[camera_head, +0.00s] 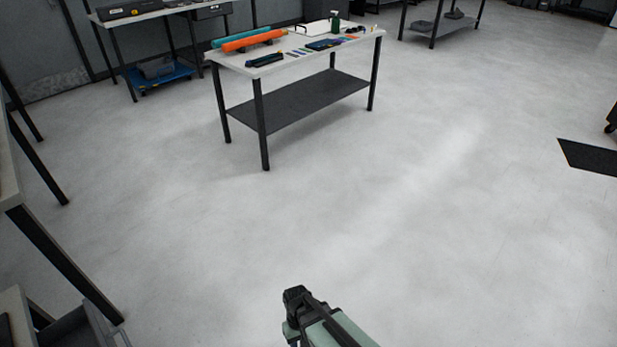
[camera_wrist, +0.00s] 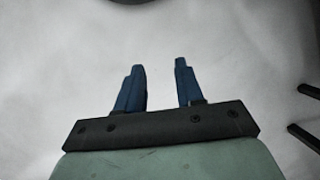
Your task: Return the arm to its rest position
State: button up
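My gripper shows in the wrist view (camera_wrist: 160,85) with two dark blue fingers standing apart, and nothing is between them. In the head view, part of my green and black arm shows at the bottom centre, over open floor and well short of the work table (camera_head: 317,88). The fingers cannot be made out in the head view.
The table carries orange (camera_head: 254,40) and teal rolls, a green bottle (camera_head: 335,21) and several small tools. Benches stand at the left edge (camera_head: 60,262) and back left. A dark mat (camera_head: 590,157) lies at right. The middle floor is clear.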

jog(key=s+d+f+m+g, duration=0.1)
jog(key=s+d+f+m, duration=0.1)
jog(key=s+d, duration=0.5)
jog(key=s+d+f+m+g, duration=0.2)
jog(key=s+d, duration=0.4)
jog(key=d, duration=0.5)
jog(key=shift+s+d+f, duration=0.3)
jog(key=shift+s+d, duration=0.05)
jog(key=shift+d, duration=0.05)
jog(key=shift+o, duration=0.4)
jog(key=shift+d+m+y, duration=0.3)
jog(key=shift+d+m, duration=0.05)
jog(key=shift+m, duration=0.05)
